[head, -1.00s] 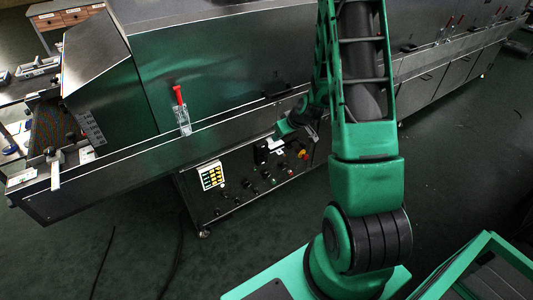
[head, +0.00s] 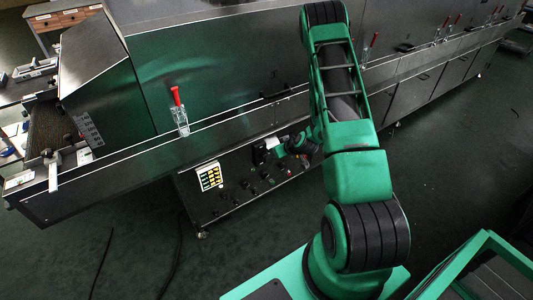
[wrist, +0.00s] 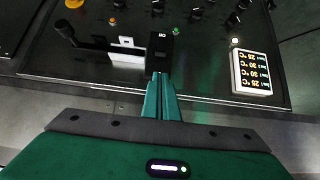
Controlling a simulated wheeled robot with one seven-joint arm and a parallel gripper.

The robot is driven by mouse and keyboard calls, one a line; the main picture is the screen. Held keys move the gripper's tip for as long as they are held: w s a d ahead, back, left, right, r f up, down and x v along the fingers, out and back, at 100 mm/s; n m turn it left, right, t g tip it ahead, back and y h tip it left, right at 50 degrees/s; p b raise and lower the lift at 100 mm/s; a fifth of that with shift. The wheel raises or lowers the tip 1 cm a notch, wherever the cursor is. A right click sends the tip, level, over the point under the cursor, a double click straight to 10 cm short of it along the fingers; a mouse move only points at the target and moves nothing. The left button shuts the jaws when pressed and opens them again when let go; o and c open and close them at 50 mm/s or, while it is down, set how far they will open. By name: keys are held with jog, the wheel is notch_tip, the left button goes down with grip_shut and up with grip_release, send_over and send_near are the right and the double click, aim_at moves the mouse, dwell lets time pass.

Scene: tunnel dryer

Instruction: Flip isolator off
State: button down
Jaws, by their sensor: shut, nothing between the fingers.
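The control panel (head: 240,190) is on the machine's front, below the long rail. On it is a black box (head: 259,153), probably part of the isolator, which also shows in the wrist view (wrist: 159,45) with small pale lettering. Beside it in the wrist view is a black lever (wrist: 90,43) with a rounded end, and a white plate (wrist: 126,59). I cannot tell the switch position. My gripper (wrist: 161,76) is shut and empty, its green fingertips at the edge of the black box. Whether they touch is unclear. In the head view my wrist partly covers this area.
A lit yellow display (head: 209,176) sits left of the box; it also shows in the wrist view (wrist: 254,72). Several knobs and buttons (head: 250,186) are below the box. A rail with red-handled clamps (head: 178,110) overhangs the panel.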

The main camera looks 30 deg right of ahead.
aim_at(263, 155)
jog(key=x, duration=1)
jog(key=shift+a, duration=0.1)
